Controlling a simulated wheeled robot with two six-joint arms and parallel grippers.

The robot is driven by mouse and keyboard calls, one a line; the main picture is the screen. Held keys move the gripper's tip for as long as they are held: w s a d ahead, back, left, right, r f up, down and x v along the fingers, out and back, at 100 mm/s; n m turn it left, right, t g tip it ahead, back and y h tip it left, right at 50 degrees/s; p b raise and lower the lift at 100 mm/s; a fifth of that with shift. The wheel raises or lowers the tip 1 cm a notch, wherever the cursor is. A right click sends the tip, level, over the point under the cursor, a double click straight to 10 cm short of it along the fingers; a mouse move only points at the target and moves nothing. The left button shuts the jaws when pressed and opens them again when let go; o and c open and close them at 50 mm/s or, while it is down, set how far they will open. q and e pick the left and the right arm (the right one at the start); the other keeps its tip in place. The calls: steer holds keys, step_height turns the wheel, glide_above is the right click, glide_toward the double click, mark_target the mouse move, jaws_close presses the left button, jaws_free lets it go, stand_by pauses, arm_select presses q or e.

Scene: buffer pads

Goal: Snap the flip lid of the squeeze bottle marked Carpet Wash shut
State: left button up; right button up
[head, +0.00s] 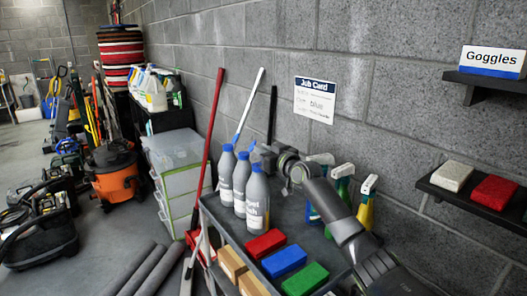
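Three grey squeeze bottles with blue tops stand upright in a row on the dark cart (318,243). The front squeeze bottle (257,212) has a partly readable label that seems to end in "pet" and "Wash". The other two are the middle bottle (241,186) and the back bottle (226,178). My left gripper is out of view.
Spray bottles (343,186) stand behind my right arm. Red (265,243), blue (284,261) and green (305,279) pads lie at the cart's front, beside tan blocks (232,262). Wall shelves (470,197) are at right. A red-handled tool (211,130) leans left of the bottles.

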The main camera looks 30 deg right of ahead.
jaws_close()
steer(key=n+b, duration=0.1)
steer(key=a+n+b, duration=0.1)
steer(key=b, duration=0.1)
steer(key=shift+s+f+n, duration=0.1)
steer(key=shift+f+n, duration=0.15)
steer(key=shift+n, duration=0.15)
steer(key=shift+a+n+b, duration=0.45)
steer(key=shift+n+b, duration=0.5)
steer(key=shift+n, duration=0.15)
steer(key=shift+a+f+n+b, duration=0.15)
steer(key=shift+a+n+b, duration=0.15)
steer(key=shift+n+b, duration=0.5)
steer(key=shift+n, duration=0.3)
steer(key=shift+o, duration=1.9)
jaws_free()
